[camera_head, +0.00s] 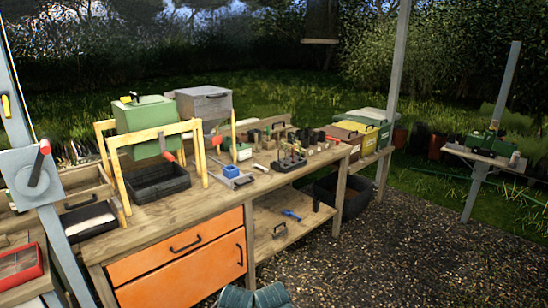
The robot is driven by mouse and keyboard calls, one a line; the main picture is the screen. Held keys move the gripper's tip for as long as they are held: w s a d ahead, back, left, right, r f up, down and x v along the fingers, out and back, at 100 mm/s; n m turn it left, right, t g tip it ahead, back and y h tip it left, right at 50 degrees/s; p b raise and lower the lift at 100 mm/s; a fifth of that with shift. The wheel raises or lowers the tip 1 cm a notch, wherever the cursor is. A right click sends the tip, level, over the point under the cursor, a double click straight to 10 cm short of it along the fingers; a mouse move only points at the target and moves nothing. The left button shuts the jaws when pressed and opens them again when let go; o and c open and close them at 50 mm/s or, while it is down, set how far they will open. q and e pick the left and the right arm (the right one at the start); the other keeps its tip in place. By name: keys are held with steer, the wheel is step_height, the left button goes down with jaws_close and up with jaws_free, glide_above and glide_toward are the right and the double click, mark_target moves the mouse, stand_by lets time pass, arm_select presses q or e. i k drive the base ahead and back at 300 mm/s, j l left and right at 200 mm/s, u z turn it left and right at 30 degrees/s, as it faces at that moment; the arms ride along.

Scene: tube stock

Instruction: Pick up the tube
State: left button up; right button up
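I cannot make out for certain which thing is the tube. A small white elongated thing (261,168) lies near the front edge of the wooden workbench (205,205), right of a blue block (231,171). A small upright cylinder (514,159) stands on a side shelf (485,157) at the far right. Both are too small to identify. Neither of my grippers can be recognised in the view.
The bench holds a black tray (158,184), wooden frames, a green box (145,122) and several dark pots. Orange drawers (185,262) are below. Two teal ribbed things (270,296) show at the bottom edge. A post stands at left. Gravel (400,250) at right is clear.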

mark_target(305, 146)
steer(key=i+l+z, duration=0.1)
steer(key=i+z, duration=0.15)
steer(key=i, duration=0.15)
steer(key=i+z, duration=0.25)
steer(key=i+l+u, duration=0.1)
steer(key=i, duration=0.45)
steer(key=i+l+u, duration=0.1)
steer(key=i+l, duration=0.2)
steer(key=i, duration=0.2)
steer(key=i+l+u, duration=0.15)
steer(key=i+l, duration=0.15)
steer(key=i, duration=0.2)
steer(key=i+l+u, duration=0.1)
steer(key=i+l, duration=0.25)
steer(key=i, duration=0.15)
